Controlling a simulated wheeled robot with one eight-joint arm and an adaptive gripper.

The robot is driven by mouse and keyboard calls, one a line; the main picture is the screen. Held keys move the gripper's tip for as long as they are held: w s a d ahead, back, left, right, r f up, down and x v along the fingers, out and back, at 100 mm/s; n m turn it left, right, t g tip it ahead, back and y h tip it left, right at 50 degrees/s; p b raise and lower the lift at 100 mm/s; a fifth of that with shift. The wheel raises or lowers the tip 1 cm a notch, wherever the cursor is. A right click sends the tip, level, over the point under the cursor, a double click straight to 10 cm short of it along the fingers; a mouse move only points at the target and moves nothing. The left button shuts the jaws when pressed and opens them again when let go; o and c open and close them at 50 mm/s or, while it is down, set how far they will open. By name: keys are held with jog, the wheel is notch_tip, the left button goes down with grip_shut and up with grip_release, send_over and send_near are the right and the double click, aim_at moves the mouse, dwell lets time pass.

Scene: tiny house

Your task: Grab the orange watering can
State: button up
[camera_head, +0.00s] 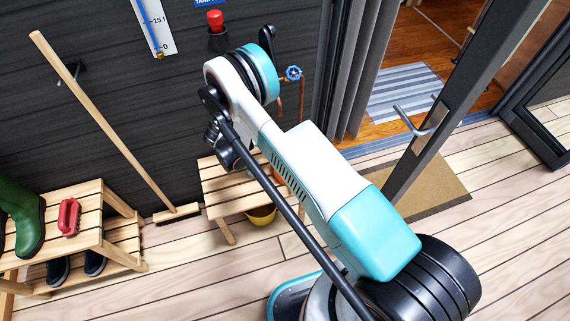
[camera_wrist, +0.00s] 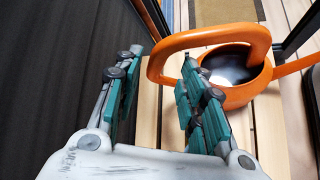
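The orange watering can (camera_wrist: 243,96) is in the upper right of the wrist view, with a round dark opening and a thick looped handle (camera_wrist: 207,37). My gripper (camera_wrist: 161,64) is open, with its green-padded fingers apart. The near left part of the handle shows between the fingertips; I cannot tell whether either finger touches it. The right finger overlaps part of the can in the picture. In the head view my arm hides most of the can; a small orange patch (camera_head: 278,174) shows beside the arm above the slatted bench (camera_head: 222,188).
A dark wall stands close on the left in the wrist view.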

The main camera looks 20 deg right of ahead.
jog(key=b+x, duration=0.1)
jog(key=x, duration=0.3)
jog(key=shift+w+d+b, duration=0.15)
jog(key=shift+w+b, duration=0.05)
jog(key=shift+b, duration=0.2)
grip_shut()
jog(key=shift+r, duration=0.25)
